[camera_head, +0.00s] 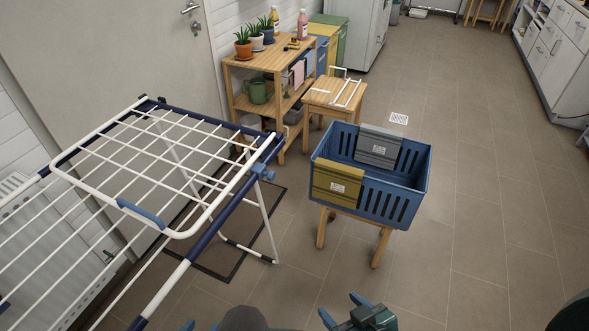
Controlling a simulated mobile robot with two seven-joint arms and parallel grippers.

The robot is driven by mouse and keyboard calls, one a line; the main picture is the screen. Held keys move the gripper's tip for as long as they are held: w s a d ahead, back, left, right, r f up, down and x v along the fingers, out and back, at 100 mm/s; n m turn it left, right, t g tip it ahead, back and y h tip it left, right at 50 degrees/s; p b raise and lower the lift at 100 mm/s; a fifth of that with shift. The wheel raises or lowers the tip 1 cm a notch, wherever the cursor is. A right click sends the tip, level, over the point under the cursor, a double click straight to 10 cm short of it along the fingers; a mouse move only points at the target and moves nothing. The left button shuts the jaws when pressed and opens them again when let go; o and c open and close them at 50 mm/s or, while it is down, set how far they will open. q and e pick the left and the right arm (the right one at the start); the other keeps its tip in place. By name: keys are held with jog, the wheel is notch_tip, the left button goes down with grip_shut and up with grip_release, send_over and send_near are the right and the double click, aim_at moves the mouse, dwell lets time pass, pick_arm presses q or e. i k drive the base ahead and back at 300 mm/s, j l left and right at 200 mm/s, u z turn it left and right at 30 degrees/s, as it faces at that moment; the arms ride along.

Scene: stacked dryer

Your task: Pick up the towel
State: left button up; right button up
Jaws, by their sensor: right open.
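A small pink cloth (298,74), which looks like a towel, hangs at the right end of the wooden shelf (262,68). My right gripper (341,308) is at the bottom middle, open and empty, with its blue fingertips apart. My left gripper (201,326) only just shows at the bottom edge as small blue tips; most of it is cut off. Both grippers are far from the pink cloth. A blue basket (385,203) on a wooden stand carries a yellow panel (338,184) and a grey panel (378,147) with white labels; I cannot tell whether these are cloth.
A white and blue drying rack (150,170) fills the left side and looks bare. A wooden stool (335,95) holding a white frame stands behind the basket. Potted plants (243,44) stand on the shelf. White cabinets (555,60) line the far right. The floor at right is clear.

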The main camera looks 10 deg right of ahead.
aim_at(337, 183)
jog(key=z, duration=0.65)
jog(key=u, duration=1.95)
jog(key=z, duration=1.9)
jog(key=l+u, duration=0.1)
jog(key=u, duration=0.25)
jog(key=i+l+u, duration=0.1)
jog(key=u, duration=0.25)
jog(key=l+u, duration=0.1)
jog(key=u, duration=0.3)
jog(key=l+u, duration=0.3)
jog(key=l, duration=0.2)
jog(key=l+u, duration=0.3)
jog(key=l, duration=0.25)
jog(key=i, duration=0.05)
